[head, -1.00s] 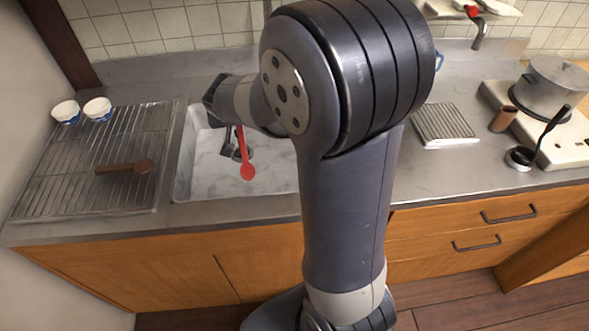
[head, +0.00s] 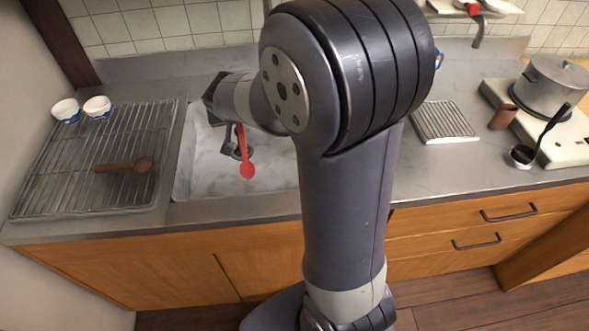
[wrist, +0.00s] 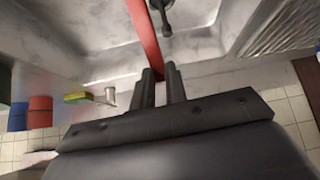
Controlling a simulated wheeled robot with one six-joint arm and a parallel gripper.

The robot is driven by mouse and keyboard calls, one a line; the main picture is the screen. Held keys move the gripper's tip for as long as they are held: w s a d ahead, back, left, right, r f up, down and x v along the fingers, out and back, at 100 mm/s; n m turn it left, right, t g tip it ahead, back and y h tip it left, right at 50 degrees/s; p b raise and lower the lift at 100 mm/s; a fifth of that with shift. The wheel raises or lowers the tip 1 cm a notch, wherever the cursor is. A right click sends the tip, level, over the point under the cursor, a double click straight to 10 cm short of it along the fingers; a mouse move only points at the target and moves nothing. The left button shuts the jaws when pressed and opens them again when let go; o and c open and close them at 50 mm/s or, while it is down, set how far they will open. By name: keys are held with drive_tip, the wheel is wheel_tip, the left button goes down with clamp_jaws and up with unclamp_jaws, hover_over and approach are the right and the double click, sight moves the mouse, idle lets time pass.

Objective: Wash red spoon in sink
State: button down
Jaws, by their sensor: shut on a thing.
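The red spoon (head: 246,160) hangs bowl-down over the sink basin (head: 205,170) in the head view. Its red handle also shows in the wrist view (wrist: 143,32), running to my fingertips. My gripper (head: 237,124) is over the sink and shut on the handle's upper end. In the wrist view my gripper (wrist: 160,70) shows two dark fingers close together at the handle. The dark drain (head: 241,153) lies behind the spoon. My arm hides the right part of the sink and most of the faucet. I see no clear water stream.
A wire rack (head: 70,180) left of the sink holds a brown wooden spoon (head: 125,166). Two small bowls (head: 97,107) stand at its back. To the right are a slatted tray (head: 444,122), a pot (head: 552,85) and a ladle (head: 522,154). A sponge (wrist: 78,98) shows in the wrist view.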

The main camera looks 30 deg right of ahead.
idle(0.4)
drive_tip(key=shift+r+p, duration=1.75)
drive_tip(key=shift+r, duration=0.85)
